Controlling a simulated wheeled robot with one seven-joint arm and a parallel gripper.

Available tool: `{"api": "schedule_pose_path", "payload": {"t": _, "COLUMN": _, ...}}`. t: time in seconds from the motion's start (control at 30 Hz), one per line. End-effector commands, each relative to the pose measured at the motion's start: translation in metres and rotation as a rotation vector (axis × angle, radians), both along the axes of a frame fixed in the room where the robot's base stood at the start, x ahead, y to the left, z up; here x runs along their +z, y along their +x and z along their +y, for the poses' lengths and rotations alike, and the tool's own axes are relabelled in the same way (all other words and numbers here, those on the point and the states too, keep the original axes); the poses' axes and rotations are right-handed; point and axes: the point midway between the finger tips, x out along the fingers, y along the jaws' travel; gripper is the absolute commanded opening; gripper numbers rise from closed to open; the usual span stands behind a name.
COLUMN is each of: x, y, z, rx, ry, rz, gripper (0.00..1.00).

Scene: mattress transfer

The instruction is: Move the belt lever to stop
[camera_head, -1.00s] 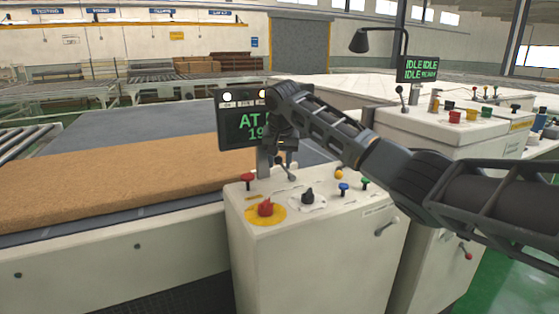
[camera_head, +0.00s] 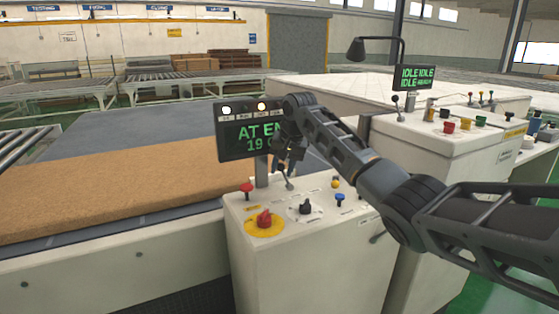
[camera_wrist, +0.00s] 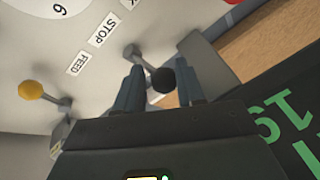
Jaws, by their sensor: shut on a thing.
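The belt lever (camera_head: 289,182) stands on top of the near control console, below the screen. In the wrist view its thin metal stem ends in a black knob (camera_wrist: 163,80). My gripper (camera_head: 288,162) is at the lever's upper end, with the two fingers (camera_wrist: 161,88) on either side of the knob and shut on it. The labels FEED (camera_wrist: 75,64) and STOP (camera_wrist: 103,30) lie beside the lever's base, and a third label ending in K is cut off at the top. I cannot tell exactly which label the lever lines up with. The fingers partly hide the knob in the head view.
The screen (camera_head: 240,132) stands close behind my gripper. A brown mattress (camera_head: 110,189) lies on the belt at left.

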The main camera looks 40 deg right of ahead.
Motion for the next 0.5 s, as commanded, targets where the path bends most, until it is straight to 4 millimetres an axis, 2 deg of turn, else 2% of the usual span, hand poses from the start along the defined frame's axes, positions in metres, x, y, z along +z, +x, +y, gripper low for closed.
{"api": "schedule_pose_path", "payload": {"t": 0.03, "x": 0.005, "y": 0.001, "z": 0.001, "rx": 0.004, "ry": 0.037, "rz": -0.012, "gripper": 0.0}}
{"api": "schedule_pose_path", "payload": {"t": 0.5, "x": 0.006, "y": -0.005, "z": -0.02, "rx": 0.006, "ry": 0.318, "rz": -0.106, "gripper": 0.0}}
